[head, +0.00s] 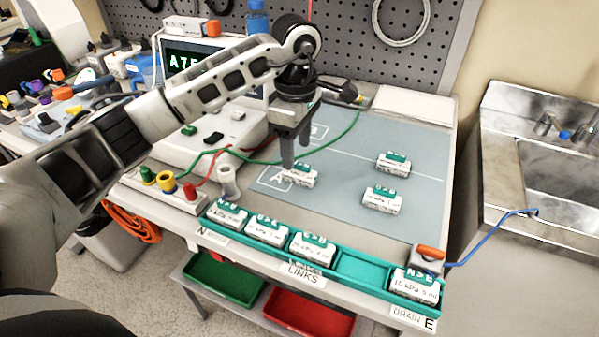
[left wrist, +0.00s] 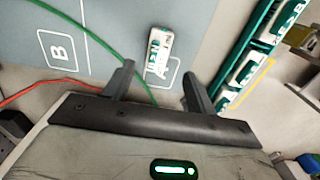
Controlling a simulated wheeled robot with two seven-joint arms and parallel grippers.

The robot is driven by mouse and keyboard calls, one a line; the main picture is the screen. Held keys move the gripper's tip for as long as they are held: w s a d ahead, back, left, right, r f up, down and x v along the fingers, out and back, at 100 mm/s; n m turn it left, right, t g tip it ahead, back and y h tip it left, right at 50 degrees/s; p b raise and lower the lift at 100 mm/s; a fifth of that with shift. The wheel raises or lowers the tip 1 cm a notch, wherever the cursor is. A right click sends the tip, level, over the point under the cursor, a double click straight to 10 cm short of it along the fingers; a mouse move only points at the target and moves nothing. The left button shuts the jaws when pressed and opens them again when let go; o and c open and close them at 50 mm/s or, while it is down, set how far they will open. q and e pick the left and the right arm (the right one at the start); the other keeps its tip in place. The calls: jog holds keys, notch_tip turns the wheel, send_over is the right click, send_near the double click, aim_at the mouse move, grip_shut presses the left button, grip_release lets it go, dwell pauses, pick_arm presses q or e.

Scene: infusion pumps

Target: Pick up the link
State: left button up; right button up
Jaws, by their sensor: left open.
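A white link with a green top (head: 302,177) lies on the grey mat by the box marked A. It also shows in the left wrist view (left wrist: 158,52), just beyond and between the fingertips. My left gripper (head: 291,160) points down over this link, open and empty. Its two fingers (left wrist: 158,78) are spread apart with nothing between them. Two similar links, one farther back (head: 393,163) and one nearer (head: 382,199), lie on the right of the mat. My right gripper is not in view.
A teal tray (head: 360,268) labelled LINKS runs along the front edge, holding several links and one empty slot. A clear cup (head: 228,180) and coloured terminals (head: 165,183) stand left of the mat. A green cable (head: 335,140) crosses behind the link. A sink (head: 565,190) is at right.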

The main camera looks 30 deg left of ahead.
aim_at(299, 171)
pick_arm(q)
jog(key=f, duration=0.2)
jog(key=f+p, duration=0.1)
jog(key=f, duration=0.2)
jog(key=shift+w+d, duration=0.15)
jog(key=shift+w, duration=0.05)
jog(key=c, duration=1.1)
jog(key=shift+r, duration=0.15)
